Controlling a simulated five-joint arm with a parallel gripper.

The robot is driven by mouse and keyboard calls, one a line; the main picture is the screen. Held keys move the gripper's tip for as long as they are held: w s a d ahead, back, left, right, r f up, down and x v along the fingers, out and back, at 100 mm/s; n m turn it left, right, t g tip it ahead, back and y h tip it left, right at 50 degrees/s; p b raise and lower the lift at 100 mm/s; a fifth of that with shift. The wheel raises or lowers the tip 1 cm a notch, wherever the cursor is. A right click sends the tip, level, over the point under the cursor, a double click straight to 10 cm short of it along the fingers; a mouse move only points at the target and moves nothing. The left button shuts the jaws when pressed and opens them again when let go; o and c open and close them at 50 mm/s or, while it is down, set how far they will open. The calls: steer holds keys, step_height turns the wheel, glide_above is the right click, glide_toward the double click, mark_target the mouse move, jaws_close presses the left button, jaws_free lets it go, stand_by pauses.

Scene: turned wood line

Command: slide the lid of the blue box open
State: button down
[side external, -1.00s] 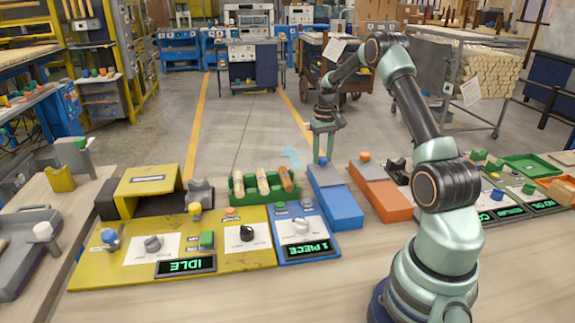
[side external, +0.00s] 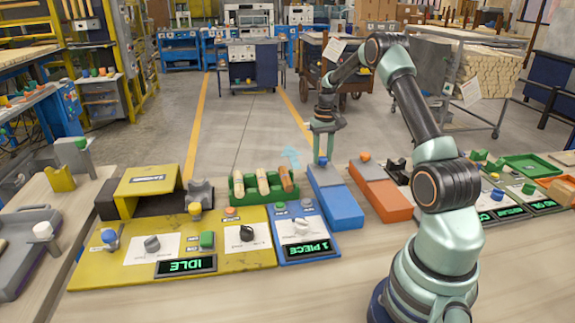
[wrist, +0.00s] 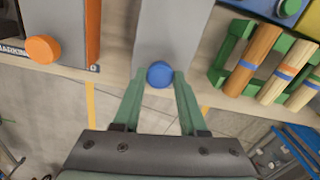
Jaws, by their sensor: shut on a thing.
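The blue box (side external: 342,207) stands on the bench, left of my arm's base in the side view. A grey lid (side external: 325,178) shows at its far end, with the blue part nearer the camera. The lid is a long grey strip (wrist: 178,30) in the wrist view, with a round blue knob (wrist: 160,74) at its end. My gripper (wrist: 160,82) is shut on the knob, one green finger on each side. In the side view my gripper (side external: 323,157) reaches down to the knob at the lid's far end. The box's inside is not visible.
An orange box (side external: 384,197) with an orange knob (wrist: 43,49) stands close on the right in the side view. A green rack (side external: 251,195) of wooden pieces is close on the left. A blue panel (side external: 279,247) reads "1 PIECE". Floor shows beyond the bench edge.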

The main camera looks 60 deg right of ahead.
steer(key=shift+r, duration=0.1)
stand_by(0.3)
steer(key=s+a, duration=0.9)
steer(key=shift+s+a, duration=0.15)
steer(key=shift+a, duration=0.05)
stand_by(0.3)
steer(key=shift+c, duration=2.2)
jaws_free()
step_height(320, 180, up, 12)
